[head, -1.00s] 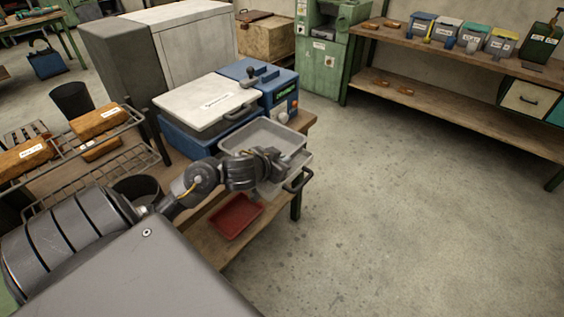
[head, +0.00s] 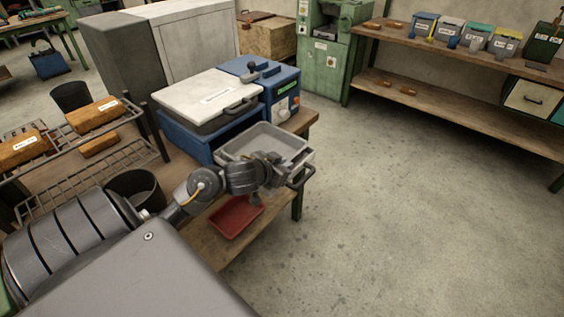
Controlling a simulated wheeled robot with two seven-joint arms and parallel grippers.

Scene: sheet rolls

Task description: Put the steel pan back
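The steel pan (head: 266,138) is a shallow, light grey rectangular tray at the front right of the wooden bench (head: 306,120), in front of the blue machine (head: 186,139) with the white lid. My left gripper (head: 273,168) is at the pan's near side, overlapping its near rim in the picture. The pan looks empty and roughly level. A pale edge (head: 304,160) shows just below its right corner. My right gripper is out of view.
A dark bin (head: 134,186) and a wire rack with brown blocks (head: 95,115) stand left. The floor at right is clear.

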